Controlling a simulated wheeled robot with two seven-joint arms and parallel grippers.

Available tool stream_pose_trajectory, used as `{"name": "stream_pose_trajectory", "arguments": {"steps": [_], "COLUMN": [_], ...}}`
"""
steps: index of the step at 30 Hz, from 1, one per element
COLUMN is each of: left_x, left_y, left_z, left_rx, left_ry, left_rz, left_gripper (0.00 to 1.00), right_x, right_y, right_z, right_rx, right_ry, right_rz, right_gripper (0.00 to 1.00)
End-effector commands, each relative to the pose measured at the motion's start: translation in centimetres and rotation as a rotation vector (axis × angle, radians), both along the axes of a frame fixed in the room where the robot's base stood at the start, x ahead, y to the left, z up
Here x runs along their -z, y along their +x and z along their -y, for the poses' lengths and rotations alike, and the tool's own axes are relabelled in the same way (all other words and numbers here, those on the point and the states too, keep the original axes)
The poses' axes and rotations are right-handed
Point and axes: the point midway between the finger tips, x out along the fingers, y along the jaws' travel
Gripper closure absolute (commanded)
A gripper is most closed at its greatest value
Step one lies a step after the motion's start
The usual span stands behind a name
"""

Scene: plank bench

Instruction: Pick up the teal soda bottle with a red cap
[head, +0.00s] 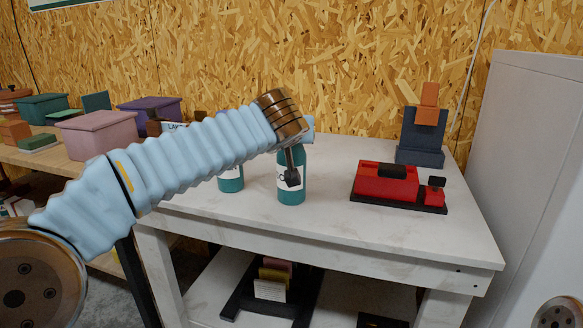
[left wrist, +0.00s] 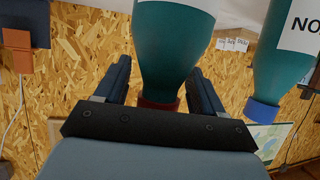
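The teal soda bottle with a red cap (head: 291,192) stands upright on the white table, with my left arm hiding its upper part in the head view. In the left wrist view, which is upside down, this bottle (left wrist: 172,45) and its red cap (left wrist: 158,103) lie between the two fingers of my left gripper (left wrist: 160,70). The fingers are spread, with a gap visible beside the neck. In the head view the left gripper (head: 291,176) comes down over the bottle, a dark finger in front of its label. My right gripper is not in view.
A second teal bottle (head: 231,180) stands close by on the left; its cap is blue in the left wrist view (left wrist: 261,110). A red-and-black object (head: 385,183) and a dark blue stand with orange blocks (head: 421,140) are to the right. The table front (head: 350,228) is clear.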

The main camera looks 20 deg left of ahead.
Motion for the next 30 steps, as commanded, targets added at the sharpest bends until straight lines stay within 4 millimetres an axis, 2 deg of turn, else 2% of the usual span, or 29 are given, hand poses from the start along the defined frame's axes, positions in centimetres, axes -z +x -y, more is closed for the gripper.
{"name": "stream_pose_trajectory", "arguments": {"steps": [1,2,13,23,26,29,30], "left_x": [0.0,0.0,0.0,-0.5,-1.5,-3.5,-4.4], "left_y": [0.0,0.0,0.0,0.0,0.0,0.0,-0.4], "left_z": [0.0,0.0,0.0,0.0,0.1,0.1,1.0], "left_rx": [0.0,0.0,0.0,0.001,0.001,0.002,0.005], "left_ry": [0.0,0.0,0.0,-0.001,-0.003,-0.003,-0.003], "left_rz": [0.0,0.0,0.0,0.002,0.003,0.004,0.004], "left_gripper": [0.4,0.44,1.0,1.0,1.0,1.0,1.0], "right_x": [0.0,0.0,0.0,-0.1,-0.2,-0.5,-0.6], "right_y": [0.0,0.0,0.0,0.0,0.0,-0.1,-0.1], "right_z": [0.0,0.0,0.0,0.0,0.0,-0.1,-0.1], "right_rx": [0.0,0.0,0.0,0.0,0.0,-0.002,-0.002], "right_ry": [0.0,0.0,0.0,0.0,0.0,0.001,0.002], "right_rz": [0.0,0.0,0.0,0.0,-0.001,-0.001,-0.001], "right_gripper": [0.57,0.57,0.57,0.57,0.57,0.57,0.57]}}
